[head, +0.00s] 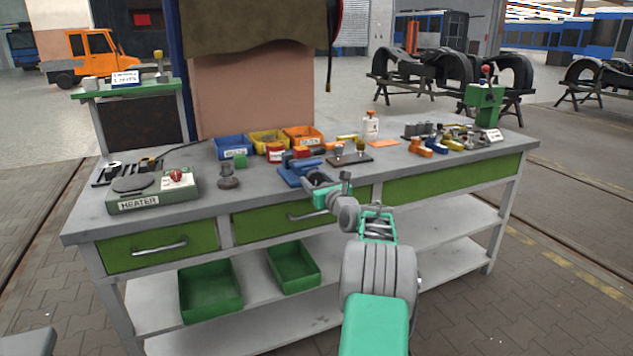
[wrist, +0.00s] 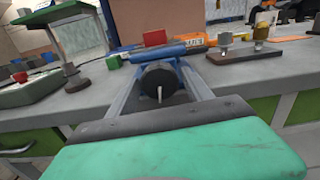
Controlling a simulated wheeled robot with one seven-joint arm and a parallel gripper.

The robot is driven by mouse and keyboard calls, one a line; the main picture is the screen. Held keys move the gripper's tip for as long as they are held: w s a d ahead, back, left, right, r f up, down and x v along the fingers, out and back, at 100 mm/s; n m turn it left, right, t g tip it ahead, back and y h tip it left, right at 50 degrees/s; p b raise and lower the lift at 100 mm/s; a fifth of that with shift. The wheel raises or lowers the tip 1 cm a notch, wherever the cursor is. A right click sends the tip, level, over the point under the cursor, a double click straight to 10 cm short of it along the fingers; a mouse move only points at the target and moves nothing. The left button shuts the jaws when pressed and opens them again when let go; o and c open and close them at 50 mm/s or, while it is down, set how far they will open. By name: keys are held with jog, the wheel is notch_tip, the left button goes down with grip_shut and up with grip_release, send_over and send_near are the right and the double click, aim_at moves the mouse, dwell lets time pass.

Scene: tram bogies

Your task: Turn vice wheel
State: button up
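The blue vice (head: 299,172) stands near the front edge of the workbench (head: 80,225). In the wrist view, the vice (wrist: 172,50) is straight ahead. Its dark round wheel (wrist: 157,78) faces me, with a pale pin pointing down across its face. My gripper (head: 318,182) is at the vice's front; it also shows in the wrist view (wrist: 159,67). Its two grey fingers are apart, one on each side of the wheel. I cannot tell whether they touch the rim. In the head view my gripper hides the wheel.
A heater (head: 152,193) and a dark grey part (head: 228,178) stand left of the vice. Blue (head: 232,148), yellow (head: 268,143) and orange (head: 303,136) bins stand behind it. A dark board (head: 350,159) with fittings lies to the right. Green drawers are below.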

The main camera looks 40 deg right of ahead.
jog(key=c, duration=1.1)
jog(key=shift+n, duration=0.4)
